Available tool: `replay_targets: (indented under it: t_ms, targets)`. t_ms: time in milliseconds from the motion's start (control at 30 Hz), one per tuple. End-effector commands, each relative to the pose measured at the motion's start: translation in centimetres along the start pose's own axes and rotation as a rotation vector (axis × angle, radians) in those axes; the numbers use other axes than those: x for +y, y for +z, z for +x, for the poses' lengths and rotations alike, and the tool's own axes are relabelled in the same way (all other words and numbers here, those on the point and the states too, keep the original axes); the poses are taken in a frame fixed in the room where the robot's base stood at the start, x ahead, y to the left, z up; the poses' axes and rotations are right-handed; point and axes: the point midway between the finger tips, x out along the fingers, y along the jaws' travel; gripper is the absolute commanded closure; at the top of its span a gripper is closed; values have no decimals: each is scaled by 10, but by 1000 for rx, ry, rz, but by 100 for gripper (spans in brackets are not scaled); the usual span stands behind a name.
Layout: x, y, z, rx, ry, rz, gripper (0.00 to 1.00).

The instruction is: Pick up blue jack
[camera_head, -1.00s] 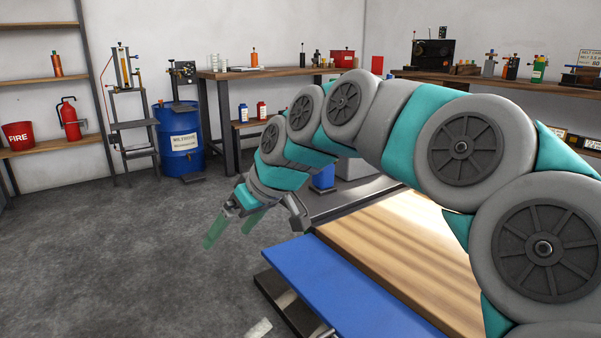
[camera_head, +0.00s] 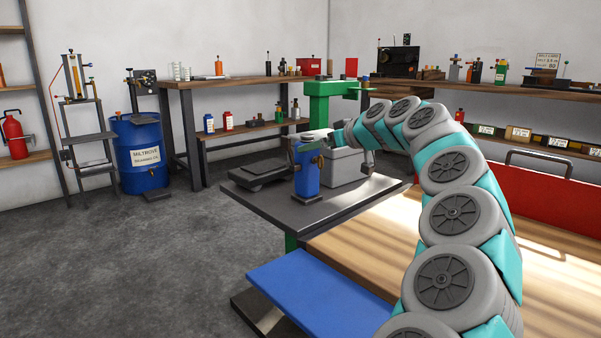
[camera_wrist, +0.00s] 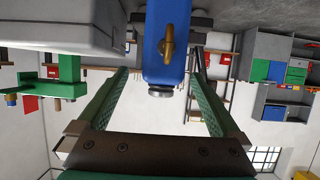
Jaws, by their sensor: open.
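The blue jack (camera_head: 307,175) stands upright on a dark grey table in the head view. It has a brass-coloured fitting on its side and a metal top. My gripper (camera_head: 314,143) is at the jack's upper part, with its green fingers partly hidden by the jack and arm. In the wrist view, which looks inverted, the blue jack (camera_wrist: 166,62) reaches between the two open fingers of my gripper (camera_wrist: 159,74). A gap shows on each side of the jack, so neither finger appears to touch it.
A grey box (camera_head: 345,166) stands close to the right of the jack, with a green press (camera_head: 319,103) behind. A low dark scale-like device (camera_head: 262,172) lies to the left. A blue board (camera_head: 310,290) and wooden worktop (camera_head: 375,260) are nearer me.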

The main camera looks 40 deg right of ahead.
Motion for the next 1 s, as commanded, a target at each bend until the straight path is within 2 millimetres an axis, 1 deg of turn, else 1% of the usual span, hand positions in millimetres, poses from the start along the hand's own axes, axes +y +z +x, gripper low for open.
replay_targets:
  t_ms: [200,367,600,700,800,967,1000]
  targets:
    - [0,0,20,0,1,1,0]
    - [-1,0,30,1,0,1,0]
    - [-5,2,63,-3,-2,1,0]
    - [-5,2,73,-2,-3,0,0]
    - [-5,1,77,-1,-3,0,0]
    - [-5,1,77,0,-3,0,0]
    - [-5,1,76,0,-2,0,2]
